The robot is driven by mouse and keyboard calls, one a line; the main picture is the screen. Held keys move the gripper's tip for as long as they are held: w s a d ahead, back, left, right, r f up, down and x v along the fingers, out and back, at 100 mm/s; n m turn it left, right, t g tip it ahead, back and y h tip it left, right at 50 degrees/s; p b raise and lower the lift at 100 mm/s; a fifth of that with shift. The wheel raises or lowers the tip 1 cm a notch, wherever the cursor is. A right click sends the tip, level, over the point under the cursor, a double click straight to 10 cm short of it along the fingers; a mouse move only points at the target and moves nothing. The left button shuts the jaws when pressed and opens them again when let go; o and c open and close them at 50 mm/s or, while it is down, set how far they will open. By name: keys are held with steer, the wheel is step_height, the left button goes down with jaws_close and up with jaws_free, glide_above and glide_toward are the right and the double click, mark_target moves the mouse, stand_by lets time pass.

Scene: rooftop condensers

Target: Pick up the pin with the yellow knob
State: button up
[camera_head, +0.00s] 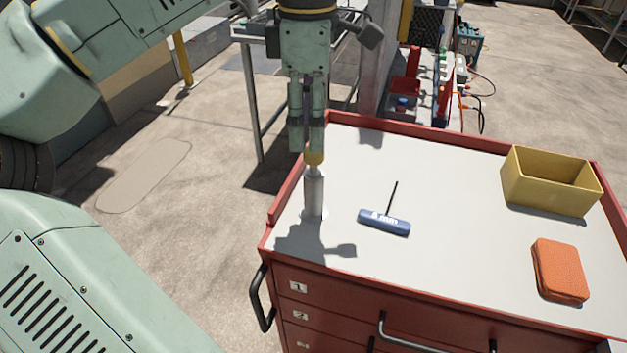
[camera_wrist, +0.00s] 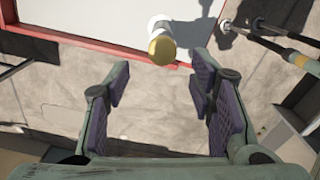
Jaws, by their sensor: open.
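The pin's yellow knob (camera_head: 315,158) shows at the top of a pale grey metal cylinder (camera_head: 314,196). The cylinder stands upright near the left edge of the red cabinet's light top (camera_head: 447,200). My gripper (camera_head: 306,146) points down just above the knob, with open fingers. In the wrist view the yellow knob (camera_wrist: 162,50) lies just beyond the two fingertips (camera_wrist: 160,70), roughly centred between them. The fingers look apart from the knob, with nothing between the pads. The pin's lower part is hidden below the knob.
A blue T-handle tool (camera_head: 384,222) lies right of the cylinder. A yellow open bin (camera_head: 550,190) and an orange pad (camera_head: 560,270) are further right. A low red rim (camera_head: 287,190) borders the top. Concrete floor lies left.

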steer(key=shift+s+d+f+p, duration=0.1)
steer(key=shift+f+p, duration=0.1)
steer(key=shift+f, duration=0.7)
steer(key=shift+d+f+p, duration=0.15)
steer(key=shift+f+p, duration=0.1)
steer(key=shift+f, duration=0.7)
steer(key=shift+s+d+f+p, duration=0.1)
steer(key=shift+f+p, duration=0.1)
steer(key=shift+f, duration=0.7)
steer(key=shift+c, duration=0.4)
jaws_close()
